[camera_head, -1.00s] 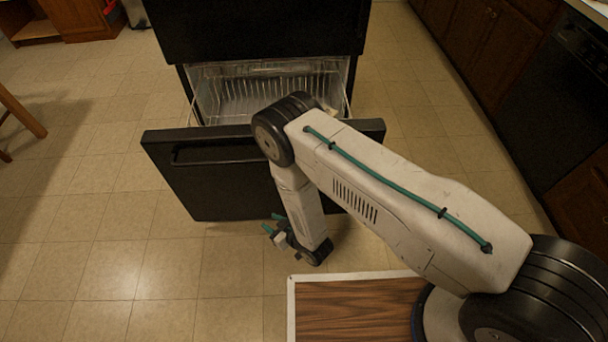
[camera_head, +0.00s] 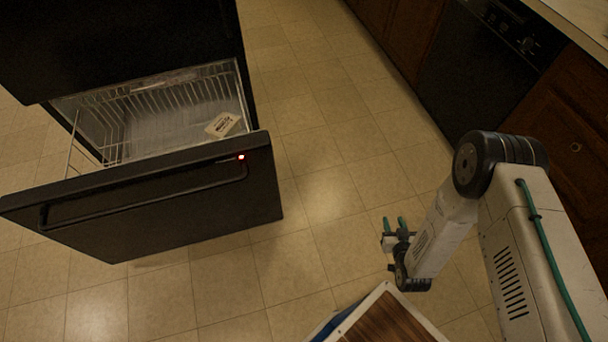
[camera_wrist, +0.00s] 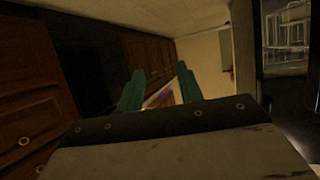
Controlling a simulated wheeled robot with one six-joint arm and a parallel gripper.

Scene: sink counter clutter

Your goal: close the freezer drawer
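The black freezer drawer (camera_head: 160,205) stands pulled out below the dark fridge body (camera_head: 110,40), at the left of the head view. Its wire basket (camera_head: 120,115) shows inside, with a small pale labelled packet (camera_head: 222,124) in it. A long handle bar runs across the drawer front, and a small red light shows near its right end. My gripper (camera_head: 394,226) is to the right of the drawer front, apart from it, above the floor. Its two green fingers stand apart with nothing between them, also in the wrist view (camera_wrist: 158,90). Part of the drawer opening shows at the wrist view's right edge.
Dark wooden cabinets and a black dishwasher (camera_head: 480,75) line the right side under a pale counter. A brown wood-grained board with a white edge (camera_head: 385,318) lies at the bottom. Tiled floor (camera_head: 325,200) is clear between drawer and cabinets.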

